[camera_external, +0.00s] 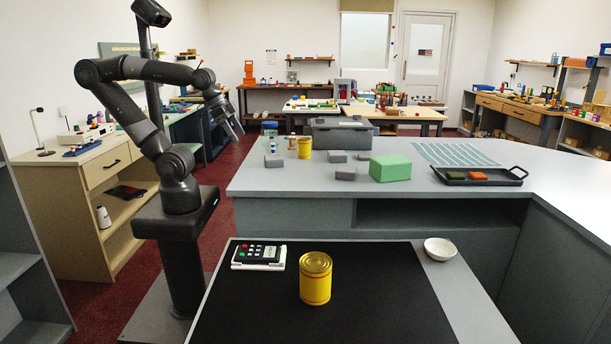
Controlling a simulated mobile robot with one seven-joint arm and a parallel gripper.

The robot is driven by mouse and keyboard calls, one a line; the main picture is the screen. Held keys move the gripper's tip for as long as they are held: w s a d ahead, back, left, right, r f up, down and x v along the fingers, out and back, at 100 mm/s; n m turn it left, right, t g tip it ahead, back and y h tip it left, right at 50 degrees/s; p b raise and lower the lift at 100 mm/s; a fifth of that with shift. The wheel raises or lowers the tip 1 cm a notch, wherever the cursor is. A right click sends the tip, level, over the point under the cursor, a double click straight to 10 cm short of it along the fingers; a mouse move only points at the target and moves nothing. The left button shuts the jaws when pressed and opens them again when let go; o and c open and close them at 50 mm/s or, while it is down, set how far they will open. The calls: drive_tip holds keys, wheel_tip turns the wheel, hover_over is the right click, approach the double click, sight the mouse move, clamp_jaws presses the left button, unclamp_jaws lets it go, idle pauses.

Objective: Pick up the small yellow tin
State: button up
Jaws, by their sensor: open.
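Two yellow tins are in view. One yellow tin (304,148) stands upright on the grey counter (270,181), right of my gripper. Another yellow tin (316,279) with a gold lid stands upright on the black mat (390,290) of the near table and looks larger in the picture. It is nearer the camera, so I cannot tell for sure which tin is truly smaller. My gripper (233,134) is open and empty, pointing down in the air near the counter's left end, apart from both tins.
Grey blocks (346,173), a green block (390,168), a dark grey case (342,135) and a black tray (455,181) are on the counter. A calculator-like device (259,255) and a white bowl (440,248) flank the near tin.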

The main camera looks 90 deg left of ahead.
drive_tip(key=shift+c, duration=0.2)
drive_tip(key=n+g+y, duration=0.2)
drive_tip(key=n, duration=0.4)
approach(304, 139)
drive_tip(key=f, duration=0.2)
drive_tip(key=x, duration=0.5)
drive_tip(key=shift+w+a, duration=0.15)
drive_tip(key=shift+w, duration=0.2)
drive_tip(key=shift+a+x, duration=0.15)
drive_tip(key=shift+x, duration=1.2)
drive_tip(key=shift+a+x, duration=0.15)
drive_tip(key=shift+x, duration=1.15)
drive_tip(key=shift+c, duration=0.3)
drive_tip(key=shift+r, duration=0.1)
drive_tip(key=c, duration=1.2)
